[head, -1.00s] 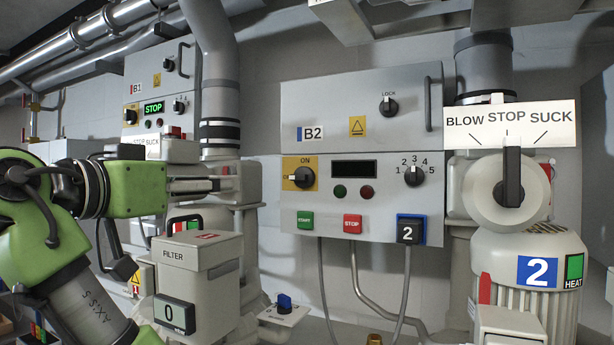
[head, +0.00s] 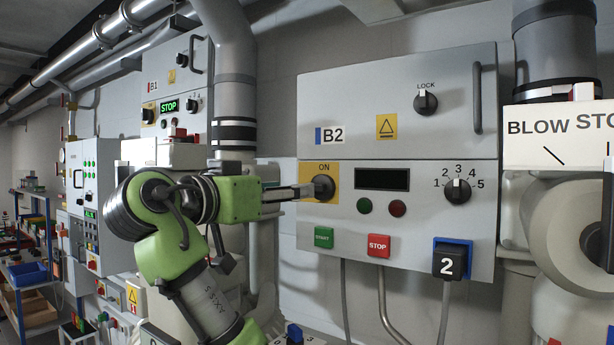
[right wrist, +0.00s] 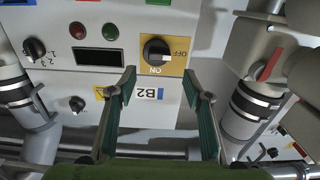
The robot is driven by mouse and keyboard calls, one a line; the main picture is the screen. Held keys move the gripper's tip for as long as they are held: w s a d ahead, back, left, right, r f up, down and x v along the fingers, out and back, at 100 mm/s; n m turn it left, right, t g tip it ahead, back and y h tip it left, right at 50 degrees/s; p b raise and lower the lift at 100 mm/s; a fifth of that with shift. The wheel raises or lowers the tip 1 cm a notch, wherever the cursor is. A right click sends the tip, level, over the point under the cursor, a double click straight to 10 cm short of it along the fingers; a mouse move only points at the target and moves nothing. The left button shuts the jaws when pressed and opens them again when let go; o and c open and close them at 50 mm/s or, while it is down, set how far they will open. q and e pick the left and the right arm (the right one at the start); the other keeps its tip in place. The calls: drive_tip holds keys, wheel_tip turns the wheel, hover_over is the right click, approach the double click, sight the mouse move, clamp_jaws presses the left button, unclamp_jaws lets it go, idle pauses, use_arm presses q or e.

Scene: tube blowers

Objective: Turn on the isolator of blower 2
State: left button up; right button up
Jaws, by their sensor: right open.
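The isolator knob of blower 2 (head: 323,187) is black on a yellow plate, left of a dark display on the B2 panel (head: 340,238). ON is printed above it in the head view. The right wrist view shows the knob (right wrist: 157,52) upside down, its grip lying roughly sideways towards the OFF mark. My right gripper (head: 304,191) is at the knob's left in the head view and hides OFF there. In the right wrist view its green-padded fingers (right wrist: 159,76) are open and empty, with the knob ahead between them; contact is not clear. My left gripper is not in view.
The B2 panel also carries START (head: 324,238) and STOP (head: 379,245) buttons, a 1-5 dial (head: 457,191) and a LOCK knob (head: 425,102). A grey pipe (head: 236,100) stands left of the panel. The blower's BLOW/STOP/SUCK sign (head: 558,139) is at right.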

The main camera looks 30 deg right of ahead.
sight(320, 188)
drive_tip(key=p+x, duration=0.2)
drive_tip(key=x, duration=0.5)
drive_tip(key=shift+d+p, duration=0.35)
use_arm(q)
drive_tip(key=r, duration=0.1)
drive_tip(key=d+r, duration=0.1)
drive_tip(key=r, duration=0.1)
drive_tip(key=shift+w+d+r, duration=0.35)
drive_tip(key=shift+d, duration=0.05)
use_arm(e)
drive_tip(key=shift+w+f, duration=0.1)
drive_tip(key=shift+f, duration=0.05)
drive_tip(key=c, duration=1.1)
